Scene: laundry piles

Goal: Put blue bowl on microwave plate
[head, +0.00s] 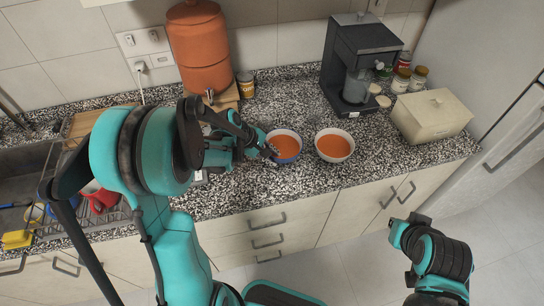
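A second bowl (345,157), white outside with similar orange contents, stands just to the right. Links of my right arm show at the lower right, but I cannot make out its gripper. No microwave or microwave plate shows in this view.
A coffee machine (356,62), several jars and a cream bread box (432,117) stand at the back right. An orange canister (199,50) and a small tin (245,85) stand behind my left arm. A sink and dish rack with a red mug (101,200) lie left.

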